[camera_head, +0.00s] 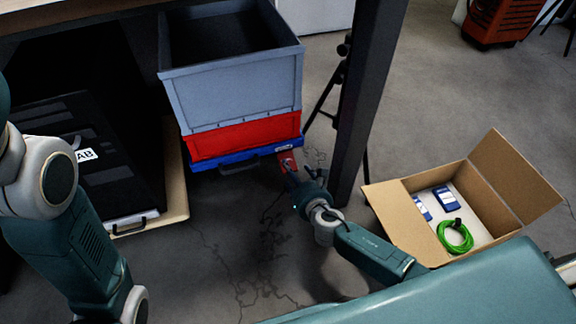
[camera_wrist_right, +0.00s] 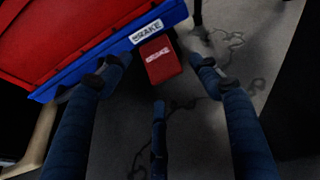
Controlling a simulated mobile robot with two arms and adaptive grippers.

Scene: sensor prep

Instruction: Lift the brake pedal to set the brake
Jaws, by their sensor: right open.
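The red brake pedal (camera_wrist_right: 160,62) sticks out below the blue base edge with a white BRAKE label (camera_wrist_right: 147,31) in the right wrist view. In the head view the pedal (camera_head: 288,163) shows at the right end of the blue base (camera_head: 234,156). My right gripper (camera_wrist_right: 158,62) is open, with its fingers on either side of the pedal and a third finger below it in the picture. I cannot tell whether any finger touches the pedal. In the head view my right gripper (camera_head: 294,174) is just in front of the pedal. My left gripper is out of view; only its arm shows.
A grey crate (camera_head: 235,98) stands on a red crate (camera_head: 240,136) on the blue base. A dark post (camera_head: 366,95) is close to the right. A cardboard box (camera_head: 400,215) with a green cable (camera_head: 455,237) is at the right. A black case (camera_head: 95,150) is at the left.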

